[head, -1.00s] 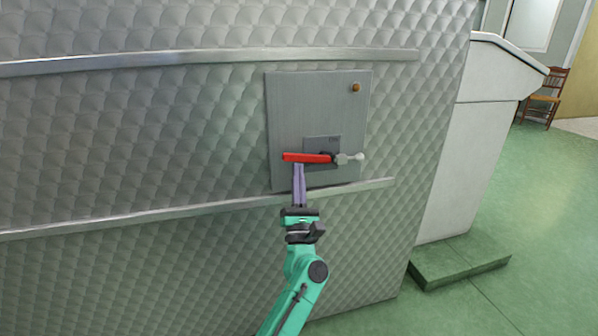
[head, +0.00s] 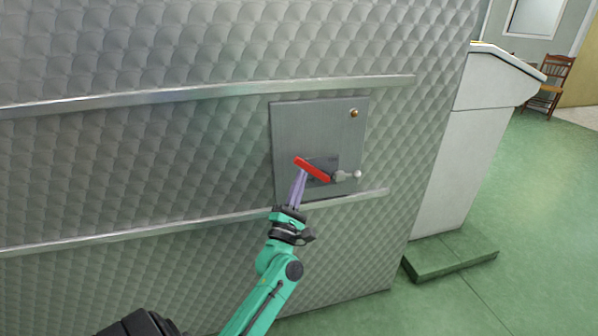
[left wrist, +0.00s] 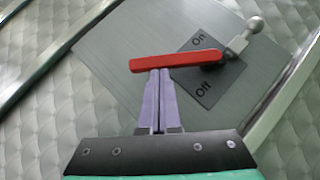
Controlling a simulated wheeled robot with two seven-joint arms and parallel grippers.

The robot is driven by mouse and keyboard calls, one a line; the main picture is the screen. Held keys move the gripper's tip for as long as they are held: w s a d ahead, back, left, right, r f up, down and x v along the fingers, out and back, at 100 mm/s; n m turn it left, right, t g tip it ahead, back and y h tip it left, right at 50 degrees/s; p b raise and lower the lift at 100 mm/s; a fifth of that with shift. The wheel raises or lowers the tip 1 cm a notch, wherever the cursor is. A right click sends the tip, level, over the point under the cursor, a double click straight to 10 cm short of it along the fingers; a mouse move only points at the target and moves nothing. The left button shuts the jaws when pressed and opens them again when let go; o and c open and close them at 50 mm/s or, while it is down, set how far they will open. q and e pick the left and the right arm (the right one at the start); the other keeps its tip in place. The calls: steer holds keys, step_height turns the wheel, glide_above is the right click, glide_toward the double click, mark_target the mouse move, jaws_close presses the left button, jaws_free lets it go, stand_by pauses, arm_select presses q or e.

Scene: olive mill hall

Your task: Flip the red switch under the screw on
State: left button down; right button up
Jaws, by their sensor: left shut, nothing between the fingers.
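The red switch (head: 312,169) is a lever on a grey metal panel (head: 290,120). Its left end is tilted up, and a metal arm with a ball end sticks out right of its pivot. A small brass-coloured screw (head: 354,113) is at the panel's upper right. In the left wrist view the red lever (left wrist: 176,61) crosses a dark plate (left wrist: 212,70) marked On and Off. My left gripper (head: 301,172) is shut and empty. Its purple fingertips (left wrist: 159,72) are at the lever's underside near its free end, touching or nearly so. My right gripper is out of view.
The panel sits on a quilted metal wall (head: 130,155) between two horizontal metal rails (head: 200,93). A white cabinet (head: 447,160) on a green plinth (head: 450,258) stands to the right. A wooden chair (head: 548,88) is far right. Green floor (head: 530,190) is open there.

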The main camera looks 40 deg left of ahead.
arm_select(q)
steer(key=r+m+h+p, duration=0.1)
steer(key=p, duration=0.1)
steer(key=r+m+h+p, duration=0.1)
steer(key=m+p, duration=0.1)
steer(key=shift+w+d+r+g+p, duration=0.1)
steer(key=shift+w+d+g+p, duration=0.1)
steer(key=shift+g+p, duration=0.2)
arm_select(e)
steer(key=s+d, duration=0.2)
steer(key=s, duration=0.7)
arm_select(q)
steer(key=shift+w+d+r+m+g+h+p, duration=0.45)
steer(key=shift+m+p, duration=0.6)
steer(key=shift+p, duration=1.75)
steer(key=shift+w+d+r+m+g+h+p, duration=0.2)
steer(key=shift+w+r+m+g+h+p, duration=0.65)
steer(key=shift+p, duration=1.9)
steer(key=shift+w+d+r+m+g+h+p, duration=0.4)
steer(key=shift+m+p, duration=0.8)
steer(key=shift+p, duration=1.6)
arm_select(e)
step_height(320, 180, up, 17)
arm_select(q)
steer(key=shift+s+f, duration=0.15)
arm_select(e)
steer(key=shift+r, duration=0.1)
